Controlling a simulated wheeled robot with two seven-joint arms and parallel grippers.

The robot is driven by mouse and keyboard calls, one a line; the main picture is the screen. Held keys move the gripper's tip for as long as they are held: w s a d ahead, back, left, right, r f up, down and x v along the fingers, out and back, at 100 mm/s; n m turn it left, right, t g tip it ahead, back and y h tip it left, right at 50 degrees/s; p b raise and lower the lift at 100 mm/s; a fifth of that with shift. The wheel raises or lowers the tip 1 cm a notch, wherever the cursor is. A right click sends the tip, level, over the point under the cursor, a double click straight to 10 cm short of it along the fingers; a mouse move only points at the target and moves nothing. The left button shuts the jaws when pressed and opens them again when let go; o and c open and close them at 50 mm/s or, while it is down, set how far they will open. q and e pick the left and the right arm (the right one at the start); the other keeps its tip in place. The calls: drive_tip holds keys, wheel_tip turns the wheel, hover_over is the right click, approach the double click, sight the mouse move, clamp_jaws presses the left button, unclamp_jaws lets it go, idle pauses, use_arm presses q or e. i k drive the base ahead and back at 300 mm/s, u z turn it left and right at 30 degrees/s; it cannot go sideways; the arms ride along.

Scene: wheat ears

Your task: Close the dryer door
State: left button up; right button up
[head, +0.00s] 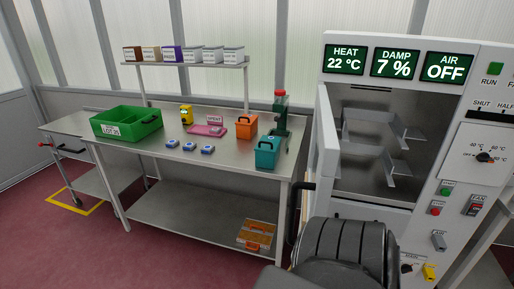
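The dryer (475,150) is the tall white cabinet on the right. Its door (328,135) stands open, hinged at the left side of the chamber and swung outward, so I see it nearly edge-on. A dark bar, perhaps the door's handle, shows low at its left. The open chamber (375,180) shows metal brackets and no visible load. A dark grey ribbed part of my own arm covers the bottom middle, in front of the dryer's lower part. I cannot make out either gripper's fingers.
A steel table (180,150) left of the dryer holds a green crate (126,122), an orange bin (246,126), a teal bin (267,152) and small items. A shelf of boxes (190,64) stands behind. The dryer has switches and knobs at right. Red floor is clear at lower left.

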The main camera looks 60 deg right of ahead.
sight(306, 176)
drive_tip(key=i, duration=0.9)
drive_tip(key=z, duration=3.15)
drive_tip(key=i, duration=1)
drive_tip(key=k, duration=0.5)
drive_tip(key=u, duration=1.1)
drive_tip(key=k, duration=1.05)
